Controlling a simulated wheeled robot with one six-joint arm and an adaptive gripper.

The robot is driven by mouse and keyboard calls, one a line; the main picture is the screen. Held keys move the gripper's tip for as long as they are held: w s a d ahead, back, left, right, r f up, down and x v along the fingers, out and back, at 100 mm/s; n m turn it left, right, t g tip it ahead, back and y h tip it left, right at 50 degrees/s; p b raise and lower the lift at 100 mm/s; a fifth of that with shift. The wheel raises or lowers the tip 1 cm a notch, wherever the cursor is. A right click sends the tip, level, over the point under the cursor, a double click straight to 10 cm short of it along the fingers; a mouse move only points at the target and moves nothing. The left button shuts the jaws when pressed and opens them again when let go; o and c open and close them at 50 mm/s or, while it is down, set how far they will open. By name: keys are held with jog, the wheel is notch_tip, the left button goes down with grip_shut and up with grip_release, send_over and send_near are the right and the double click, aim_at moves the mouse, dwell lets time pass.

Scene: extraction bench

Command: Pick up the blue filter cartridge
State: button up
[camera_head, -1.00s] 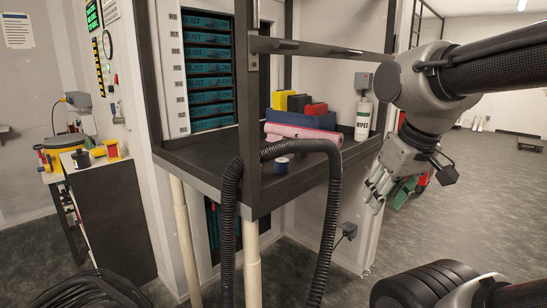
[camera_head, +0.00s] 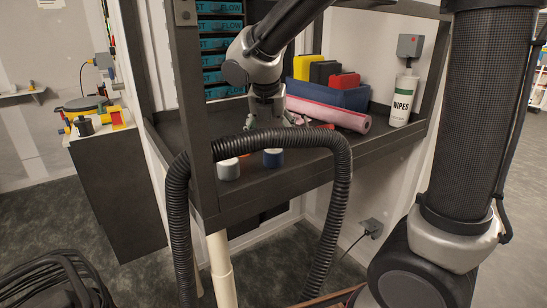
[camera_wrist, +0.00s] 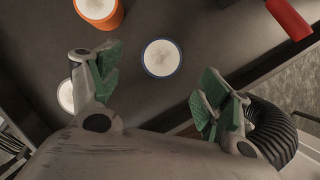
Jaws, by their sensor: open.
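The blue filter cartridge (camera_head: 273,158), round with a white top, stands on the dark bench shelf near its front edge. In the wrist view its white face with a blue rim (camera_wrist: 161,58) shows just beyond and between my fingertips, with no finger touching it. My gripper (camera_head: 265,122) is over the shelf, pointing down, behind the black hose in the head view. In the wrist view its green-padded fingers (camera_wrist: 155,80) are spread wide and empty.
A white cartridge (camera_head: 228,168) stands left of the blue one. An orange one (camera_wrist: 100,12) shows in the wrist view. A black hose (camera_head: 250,142) arches across the shelf front.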

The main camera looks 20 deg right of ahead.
aim_at(273, 150)
jog(key=x, duration=0.7)
jog(key=shift+d+f, duration=0.15)
jog(key=shift+f, duration=0.15)
jog(key=shift+c, duration=0.4)
jog(key=c, duration=1.1)
jog(key=shift+r, duration=0.1)
